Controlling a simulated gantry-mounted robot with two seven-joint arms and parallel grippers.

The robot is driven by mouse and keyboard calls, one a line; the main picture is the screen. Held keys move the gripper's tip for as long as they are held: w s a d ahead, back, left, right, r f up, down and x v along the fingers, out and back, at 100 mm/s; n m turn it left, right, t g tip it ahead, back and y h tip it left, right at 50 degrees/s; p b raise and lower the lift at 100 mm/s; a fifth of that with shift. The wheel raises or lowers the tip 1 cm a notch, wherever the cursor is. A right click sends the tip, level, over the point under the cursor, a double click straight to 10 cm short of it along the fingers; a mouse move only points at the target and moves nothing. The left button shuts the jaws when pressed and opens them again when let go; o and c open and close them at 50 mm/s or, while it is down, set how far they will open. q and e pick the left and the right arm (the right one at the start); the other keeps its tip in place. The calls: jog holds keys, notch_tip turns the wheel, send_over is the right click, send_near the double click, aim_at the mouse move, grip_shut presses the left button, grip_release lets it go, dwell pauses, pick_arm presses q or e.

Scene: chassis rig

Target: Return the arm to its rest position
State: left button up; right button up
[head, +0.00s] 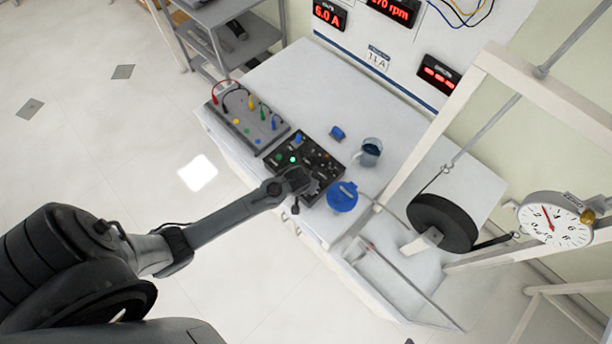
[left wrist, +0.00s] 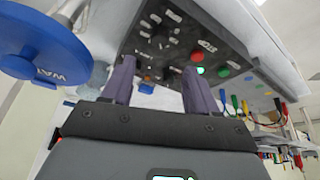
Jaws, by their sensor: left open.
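My left arm reaches in from the left in the head view. Its gripper (head: 300,184) is over or beside the front edge of the black control box (head: 322,158); the exact gap cannot be told. In the left wrist view the two fingers of the left gripper (left wrist: 158,75) stand apart with nothing between them. The control box (left wrist: 190,38) with its knobs and buttons lies beyond them. A green light (head: 292,159) glows on the box. My right gripper is in neither view.
A blue round lid or disc (head: 342,196) sits close to the gripper. A grey terminal board (head: 248,118) with cables, a glass mug (head: 369,152) and a small blue item (head: 338,133) stand on the white bench (head: 300,75). A black wheel (head: 443,222) and dial gauge (head: 555,218) are at right.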

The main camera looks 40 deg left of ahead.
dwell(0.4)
pick_arm(q)
jog(key=s+d+g+h+p, duration=0.15)
jog(key=s+d, duration=0.35)
jog(key=s, duration=0.7)
jog(key=s+d+r+m, duration=0.1)
jog(key=s+r+m, duration=0.2)
jog(key=r, duration=0.8)
jog(key=s+d+r+m+p, duration=0.1)
jog(key=s+d+r+m, duration=0.1)
jog(key=r, duration=1)
jog(key=shift+s+m+t, duration=0.4)
jog(key=shift+s+t, duration=0.05)
jog(key=shift+s, duration=0.2)
